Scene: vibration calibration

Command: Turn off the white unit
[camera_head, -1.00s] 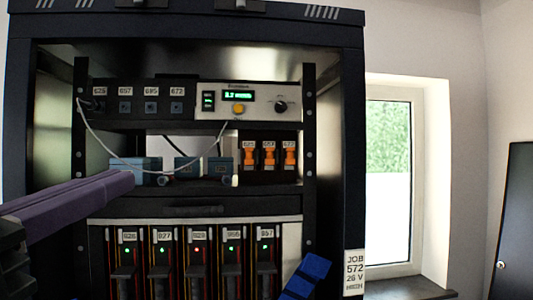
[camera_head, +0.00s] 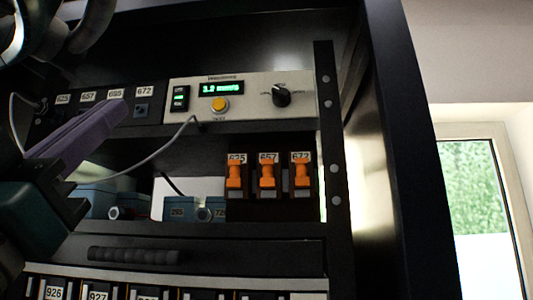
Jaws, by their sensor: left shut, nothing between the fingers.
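The white unit (camera_head: 240,98) sits on the upper shelf of the rack. Its front has a black rocker switch (camera_head: 180,98) with green marks at the left end, a lit green display (camera_head: 221,89), a yellow button (camera_head: 220,104) and a black knob (camera_head: 281,95) at the right. My left gripper (camera_head: 121,110) has long purple fingers, shut and empty. Its tips appear in front of the dark socket panel, left of the switch and apart from it in the picture. How far the tips are from the panel in depth, I cannot tell. My right gripper is not in view.
A socket panel (camera_head: 142,110) with numbered labels adjoins the unit. A grey cable (camera_head: 165,148) hangs below it. Orange-handled switches (camera_head: 267,176) and blue boxes (camera_head: 190,210) stand on the shelf below. Numbered modules (camera_head: 98,294) line the bottom. A rack post (camera_head: 333,150) stands at right.

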